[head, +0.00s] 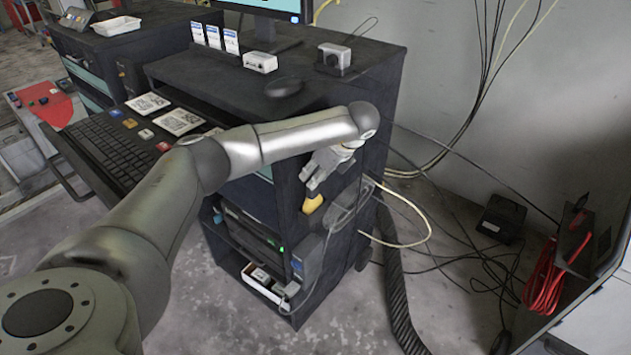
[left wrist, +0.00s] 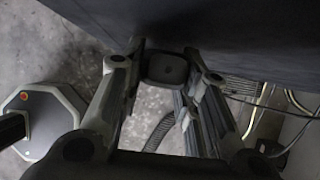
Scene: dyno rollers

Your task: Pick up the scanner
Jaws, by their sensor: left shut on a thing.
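The scanner shows in the head view as a yellow and dark piece (head: 313,204) at the side of the dark workstation cart, just below my left gripper (head: 311,182). In the left wrist view its dark, rounded end (left wrist: 167,68) sits between the fingertips of my left gripper (left wrist: 163,75), close to the dark cart panel. The left gripper points down and is shut on the scanner. Much of the scanner is hidden by the fingers. I cannot tell whether it still touches its holder. My right gripper is not in view.
The dark cart (head: 350,85) carries a monitor, small boxes and a mouse (head: 284,87). A keyboard (head: 108,148) lies on its pull-out shelf under my left arm. Loose cables (head: 425,225) and a black corrugated hose (head: 395,290) hang right of the cart. Open floor lies in front.

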